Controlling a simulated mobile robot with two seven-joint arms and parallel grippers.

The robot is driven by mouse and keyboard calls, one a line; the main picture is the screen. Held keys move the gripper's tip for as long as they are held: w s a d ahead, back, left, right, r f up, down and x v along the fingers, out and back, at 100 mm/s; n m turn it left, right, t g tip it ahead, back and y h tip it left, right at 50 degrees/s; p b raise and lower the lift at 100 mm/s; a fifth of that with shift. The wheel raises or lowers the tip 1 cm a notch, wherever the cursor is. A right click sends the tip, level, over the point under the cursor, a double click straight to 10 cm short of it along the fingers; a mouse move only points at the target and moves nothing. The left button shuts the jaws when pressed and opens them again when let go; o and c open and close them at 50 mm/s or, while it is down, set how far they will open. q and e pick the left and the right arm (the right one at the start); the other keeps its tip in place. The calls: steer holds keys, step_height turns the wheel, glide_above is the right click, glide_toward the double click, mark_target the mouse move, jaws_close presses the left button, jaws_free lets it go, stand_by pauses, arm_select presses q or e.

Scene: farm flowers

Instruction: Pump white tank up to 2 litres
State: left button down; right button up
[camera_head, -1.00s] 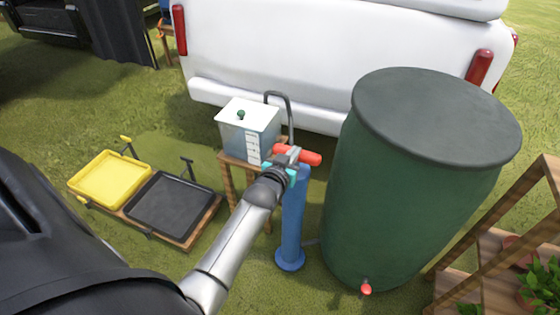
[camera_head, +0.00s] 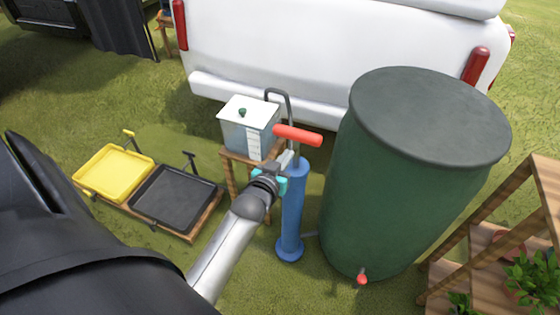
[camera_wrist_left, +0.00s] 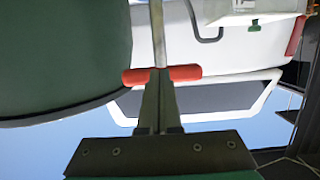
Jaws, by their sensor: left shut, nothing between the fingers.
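The white-lidded tank (camera_head: 249,109) stands on a small wooden stand, with a scale strip on its clear front; its water level is too small to read. The blue pump (camera_head: 292,215) stands upright beside it. Its red handle (camera_head: 297,135) is raised on its rod above the barrel. My left gripper (camera_head: 287,160) is shut and empty, its fingertips just under the handle. In the left wrist view the closed fingers (camera_wrist_left: 158,78) meet the middle of the red handle (camera_wrist_left: 188,73); I cannot tell whether they touch. My right gripper is out of view.
A large green barrel (camera_head: 400,200) with a red tap (camera_head: 362,279) stands right of the pump. A dark hose (camera_head: 277,91) arches behind the tank. A white vehicle (camera_head: 300,60) is behind. Yellow (camera_head: 114,172) and black (camera_head: 173,200) trays lie left; wooden shelves (camera_head: 540,200) stand right.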

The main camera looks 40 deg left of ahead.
arm_select(q)
steer(key=shift+p+v, duration=0.7)
steer(key=shift+v, duration=1.45)
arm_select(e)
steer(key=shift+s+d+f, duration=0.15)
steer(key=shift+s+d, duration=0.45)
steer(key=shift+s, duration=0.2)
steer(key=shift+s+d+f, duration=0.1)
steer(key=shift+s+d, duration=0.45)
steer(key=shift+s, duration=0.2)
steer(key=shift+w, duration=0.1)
